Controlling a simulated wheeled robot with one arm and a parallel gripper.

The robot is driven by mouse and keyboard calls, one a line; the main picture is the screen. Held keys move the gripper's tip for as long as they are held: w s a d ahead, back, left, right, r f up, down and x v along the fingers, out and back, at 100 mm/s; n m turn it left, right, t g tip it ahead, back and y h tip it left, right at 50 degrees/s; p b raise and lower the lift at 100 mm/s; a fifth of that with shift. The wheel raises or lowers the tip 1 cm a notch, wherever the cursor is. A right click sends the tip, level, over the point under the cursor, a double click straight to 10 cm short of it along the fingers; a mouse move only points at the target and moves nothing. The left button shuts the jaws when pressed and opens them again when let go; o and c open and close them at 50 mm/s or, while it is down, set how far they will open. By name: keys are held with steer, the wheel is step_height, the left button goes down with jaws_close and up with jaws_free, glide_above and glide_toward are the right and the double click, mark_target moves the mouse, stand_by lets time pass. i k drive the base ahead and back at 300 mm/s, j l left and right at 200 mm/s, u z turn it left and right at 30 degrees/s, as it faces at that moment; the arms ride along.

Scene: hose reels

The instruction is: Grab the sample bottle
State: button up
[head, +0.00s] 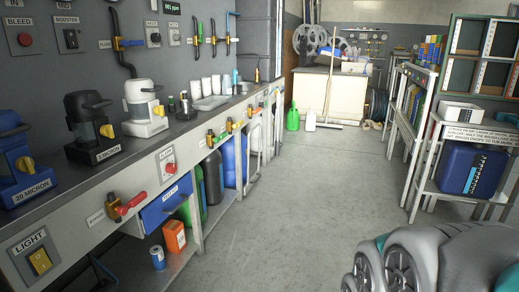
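I cannot tell for certain which item is the sample bottle. On the long grey counter at left, a small dark bottle (183,104) stands upright beside the white-topped filter unit. A small amber bottle (257,75) stands upright at the far end of the counter. Several white cups or containers (206,86) stand in a row between them. These are small in the head view and no labels can be read. My gripper is not in view. Grey rounded parts at the lower right seem to be mine.
Filter units, a blue one (17,160), a black one (91,126) and a white one (145,108), line the counter (120,150). Valve handles, including a red one (130,204), stick out from its front. A shelf rack (460,130) stands at right. The floor (300,190) between is clear.

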mark_target(226, 85)
steer(key=i+l, duration=0.15)
steer(key=i, duration=0.55)
steer(key=i+l, duration=0.15)
steer(key=i, duration=0.6)
steer(key=i+l+z, duration=0.1)
steer(key=i, duration=0.6)
